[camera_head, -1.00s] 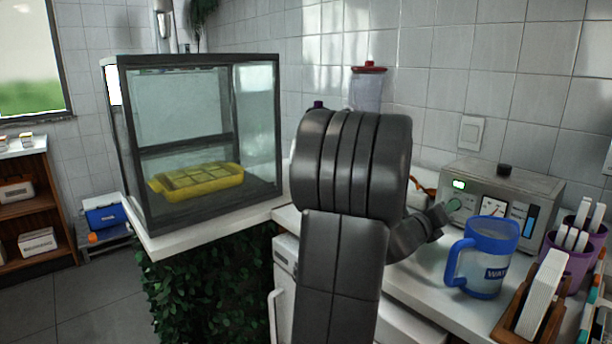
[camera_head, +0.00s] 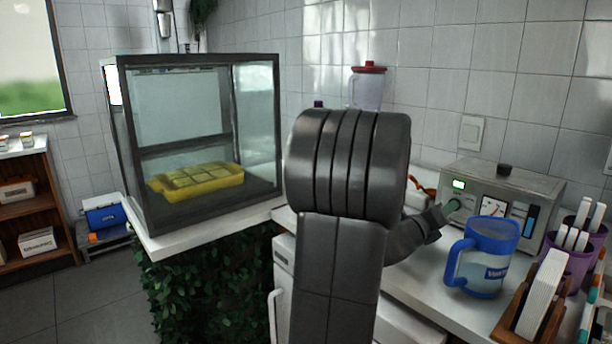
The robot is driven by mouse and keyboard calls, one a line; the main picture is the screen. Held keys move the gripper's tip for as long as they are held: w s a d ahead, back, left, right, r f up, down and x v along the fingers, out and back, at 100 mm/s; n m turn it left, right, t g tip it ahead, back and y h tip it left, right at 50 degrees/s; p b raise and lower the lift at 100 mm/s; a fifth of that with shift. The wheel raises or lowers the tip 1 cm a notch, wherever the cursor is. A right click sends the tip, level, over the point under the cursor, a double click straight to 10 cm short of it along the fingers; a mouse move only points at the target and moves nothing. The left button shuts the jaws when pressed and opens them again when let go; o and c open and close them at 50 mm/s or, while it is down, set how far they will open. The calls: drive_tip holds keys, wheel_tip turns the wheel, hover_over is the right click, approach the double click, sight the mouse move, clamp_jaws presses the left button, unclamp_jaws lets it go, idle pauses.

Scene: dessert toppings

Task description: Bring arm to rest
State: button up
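My arm fills the middle of the view, with a thick dark grey ribbed joint above a grey link. A narrower dark part of my arm pokes out at its right, close to the front of the metal control box (camera_head: 512,185). I cannot make out gripper fingers there, so whether my gripper is open or shut does not show. No held thing is visible. Part of the counter behind my arm is hidden.
A blue mug (camera_head: 484,262) stands right of my arm, with a wooden holder (camera_head: 522,322) and purple cup (camera_head: 574,262) beyond. A red-lidded blender (camera_head: 367,88) is behind. A glass case (camera_head: 185,105) with a yellow tray (camera_head: 225,178) stands left.

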drive_tip(key=x, duration=0.3)
drive_tip(key=shift+w+d, duration=0.25)
drive_tip(key=shift+d, duration=0.05)
drive_tip(key=shift+w+d+m, duration=0.25)
drive_tip(key=shift+d+m, duration=0.05)
drive_tip(key=shift+s+a+r+m, duration=0.1)
drive_tip(key=shift+m, duration=0.6)
drive_tip(key=m+p, duration=0.1)
drive_tip(key=m, duration=0.1)
drive_tip(key=shift+m, duration=0.4)
drive_tip(key=m+p, duration=0.3)
drive_tip(key=m, duration=0.1)
drive_tip(key=shift+r, duration=0.1)
drive_tip(key=b+v, duration=0.1)
drive_tip(key=v, duration=1.1)
drive_tip(key=shift+s, duration=0.2)
drive_tip(key=shift+a, duration=0.1)
